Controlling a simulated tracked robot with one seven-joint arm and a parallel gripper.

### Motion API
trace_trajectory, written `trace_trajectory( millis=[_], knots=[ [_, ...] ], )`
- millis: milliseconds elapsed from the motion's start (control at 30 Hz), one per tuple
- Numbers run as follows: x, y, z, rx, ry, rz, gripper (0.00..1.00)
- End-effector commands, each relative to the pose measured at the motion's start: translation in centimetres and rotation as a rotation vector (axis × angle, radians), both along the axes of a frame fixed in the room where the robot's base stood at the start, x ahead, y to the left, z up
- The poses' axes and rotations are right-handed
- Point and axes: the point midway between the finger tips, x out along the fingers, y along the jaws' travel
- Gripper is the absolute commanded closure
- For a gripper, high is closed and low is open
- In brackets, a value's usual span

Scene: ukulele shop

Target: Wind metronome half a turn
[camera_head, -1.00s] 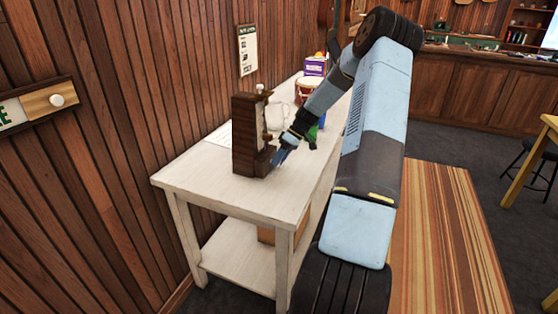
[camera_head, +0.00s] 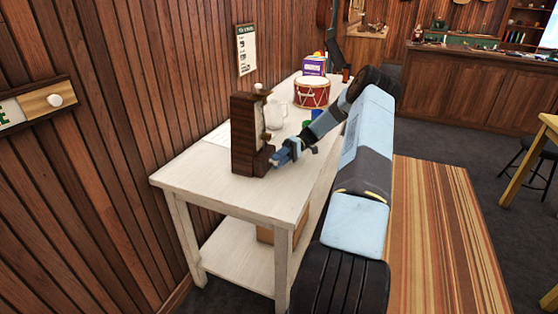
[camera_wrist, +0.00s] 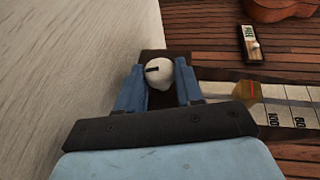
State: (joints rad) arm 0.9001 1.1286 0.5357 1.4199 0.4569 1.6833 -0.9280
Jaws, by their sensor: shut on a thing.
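The metronome (camera_head: 243,135) is a tall dark brown wooden box standing upright near the front of the white table. Its pale scale face shows at its right side, and also in the wrist view (camera_wrist: 290,106) with printed numbers. My gripper (camera_head: 274,160) is low at the metronome's right side. In the wrist view my blue fingers (camera_wrist: 160,88) are shut on a round white winding knob (camera_wrist: 159,72) with a short dark mark, one finger on each side. The head view does not show the knob clearly.
Behind the metronome on the table (camera_head: 225,188) are a white mug (camera_head: 277,115), a red drum (camera_head: 312,93) and a purple box (camera_head: 314,66). A plank wall stands close on the left. The table's front corner is clear.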

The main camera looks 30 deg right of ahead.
Motion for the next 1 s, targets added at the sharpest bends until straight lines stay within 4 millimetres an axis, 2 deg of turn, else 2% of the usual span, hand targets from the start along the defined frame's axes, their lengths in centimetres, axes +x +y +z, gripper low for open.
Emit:
trace_trajectory(
  millis=[733,767,1000],
  knots=[
    [-0.01,-0.24,-0.41,0.061,0.053,-0.006,0.94],
    [-0.02,-0.25,-0.41,0.061,0.053,-0.006,0.62],
    [0.00,-0.16,-0.30,0.064,0.052,-0.003,0.40]
  ],
)
